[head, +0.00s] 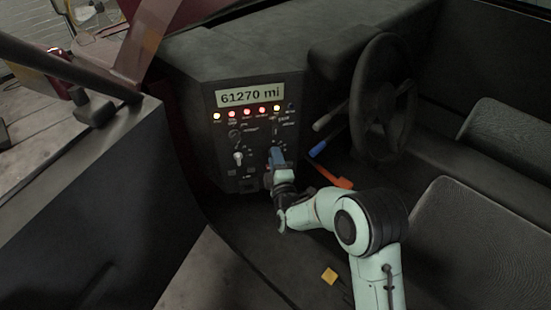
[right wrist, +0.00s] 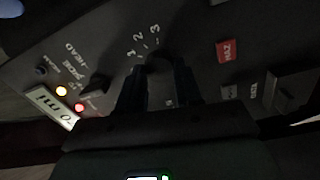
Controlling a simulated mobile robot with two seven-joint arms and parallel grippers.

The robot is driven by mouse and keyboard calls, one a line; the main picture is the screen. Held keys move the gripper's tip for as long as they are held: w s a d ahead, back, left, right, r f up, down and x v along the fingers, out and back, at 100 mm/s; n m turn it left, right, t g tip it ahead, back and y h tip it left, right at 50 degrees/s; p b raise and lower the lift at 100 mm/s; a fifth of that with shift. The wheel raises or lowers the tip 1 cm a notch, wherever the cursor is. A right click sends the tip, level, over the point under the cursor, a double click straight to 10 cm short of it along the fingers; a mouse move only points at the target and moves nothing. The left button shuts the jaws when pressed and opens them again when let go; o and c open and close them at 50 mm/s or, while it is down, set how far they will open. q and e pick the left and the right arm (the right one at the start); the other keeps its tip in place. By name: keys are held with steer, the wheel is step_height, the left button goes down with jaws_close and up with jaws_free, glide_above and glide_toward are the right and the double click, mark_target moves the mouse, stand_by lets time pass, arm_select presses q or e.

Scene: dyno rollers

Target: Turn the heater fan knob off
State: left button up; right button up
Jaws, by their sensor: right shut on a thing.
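The heater fan knob (right wrist: 160,63) is dark and sits between my right gripper's fingers in the right wrist view, with the marks 1, 2 and 3 printed beside it. The fingers hide much of it, so I cannot read its setting. My right gripper (right wrist: 160,88) is shut on this knob. In the head view the right gripper (head: 277,157) is at the lower right of the dark control panel (head: 215,172) and hides the knob. My left gripper is not in view.
A light knob (head: 238,157) stands left of the gripper. Above are indicator lights (head: 262,110) and a display (head: 249,96) reading 61270 mi. A yellow piece (head: 329,276) lies on the floor.

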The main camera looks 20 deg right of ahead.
stand_by(0.4)
steer(key=o, duration=1)
steer(key=shift+o, duration=0.2)
steer(key=shift+s, duration=0.15)
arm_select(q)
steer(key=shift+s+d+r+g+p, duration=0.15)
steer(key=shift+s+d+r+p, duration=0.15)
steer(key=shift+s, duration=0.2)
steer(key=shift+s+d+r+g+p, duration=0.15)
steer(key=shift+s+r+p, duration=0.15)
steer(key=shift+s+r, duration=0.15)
arm_select(e)
steer(key=v, duration=1.3)
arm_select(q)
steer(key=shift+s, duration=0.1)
arm_select(e)
steer(key=shift+s, duration=0.15)
